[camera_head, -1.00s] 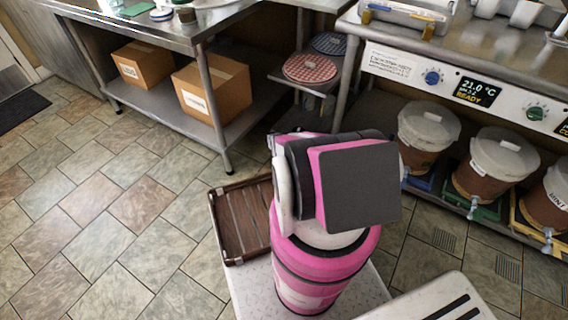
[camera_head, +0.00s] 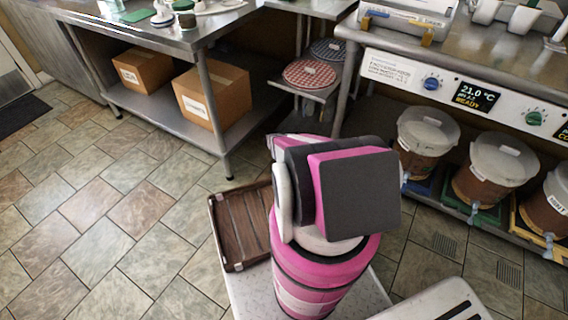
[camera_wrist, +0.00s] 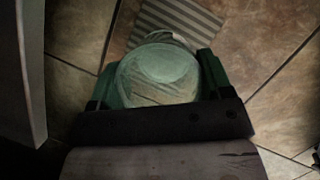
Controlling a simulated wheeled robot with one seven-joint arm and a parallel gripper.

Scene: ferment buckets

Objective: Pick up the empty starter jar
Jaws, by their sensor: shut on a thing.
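The starter jar (camera_wrist: 158,76) shows in the wrist view as a round, pale, see-through vessel with a greenish tint. It looks empty. My gripper (camera_wrist: 157,82) is shut on it, with one green finger on each side. Floor tiles show beyond the jar. In the head view my own arm hides the gripper and the jar.
A steel bench (camera_head: 185,37) with boxes on its lower shelf stands at the back left. A steel counter (camera_head: 480,62) with a control panel is at the right, above several lidded buckets (camera_head: 503,160). A brown slatted tray (camera_head: 240,228) lies beside my arm. Tiled floor at left is clear.

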